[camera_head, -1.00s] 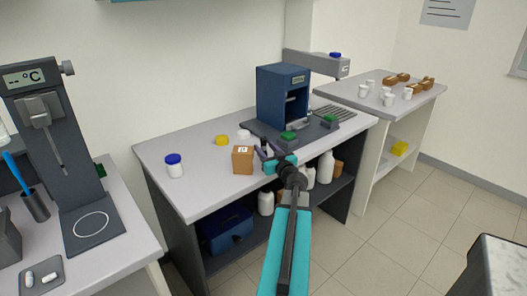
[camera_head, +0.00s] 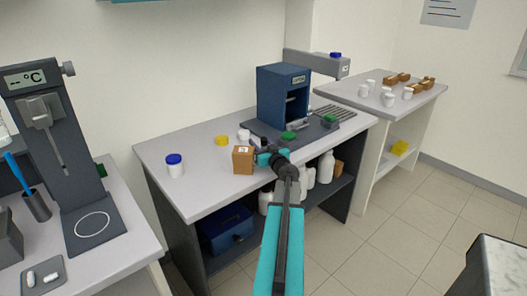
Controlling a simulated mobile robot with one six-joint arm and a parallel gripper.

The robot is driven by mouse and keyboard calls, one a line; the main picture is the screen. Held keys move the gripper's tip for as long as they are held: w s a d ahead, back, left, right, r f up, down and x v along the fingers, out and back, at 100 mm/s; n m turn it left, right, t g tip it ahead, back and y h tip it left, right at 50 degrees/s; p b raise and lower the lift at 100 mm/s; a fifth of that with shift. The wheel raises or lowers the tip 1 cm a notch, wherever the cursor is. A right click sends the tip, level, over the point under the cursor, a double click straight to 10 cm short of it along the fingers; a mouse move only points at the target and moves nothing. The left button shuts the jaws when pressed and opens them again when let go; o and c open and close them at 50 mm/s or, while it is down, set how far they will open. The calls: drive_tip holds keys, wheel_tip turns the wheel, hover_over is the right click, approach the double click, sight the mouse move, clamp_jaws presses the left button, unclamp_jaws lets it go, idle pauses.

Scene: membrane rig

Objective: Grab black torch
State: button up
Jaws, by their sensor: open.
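I cannot make out a black torch in the head view. My gripper (camera_head: 257,146) is at the end of my teal and black arm, over the middle table (camera_head: 203,197). Its jaws are small and dark here, and they are open. They are just right of a brown box (camera_head: 243,160) with a white label and close to a white jar (camera_head: 243,135). I cannot tell whether they touch either one. My wrist hides part of the table top behind it.
A dark blue machine (camera_head: 284,95) stands behind my gripper, with green pieces at its base. A yellow lid (camera_head: 221,140) and a blue-capped jar (camera_head: 175,165) are to the left. White bottles and a blue case (camera_head: 226,229) are on the shelf below.

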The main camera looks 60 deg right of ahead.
drive_tip(key=shift+c, duration=0.4)
clamp_jaws()
drive_tip(key=shift+r, duration=0.1)
drive_tip(key=shift+r, duration=0.4)
drive_tip(key=s+a+r+p, duration=0.2)
drive_tip(key=s+a, duration=0.1)
drive_tip(key=s, duration=0.4)
drive_tip(key=s+a+r+p, duration=0.2)
drive_tip(key=s, duration=0.5)
drive_tip(key=shift+s+a, duration=0.4)
idle(0.5)
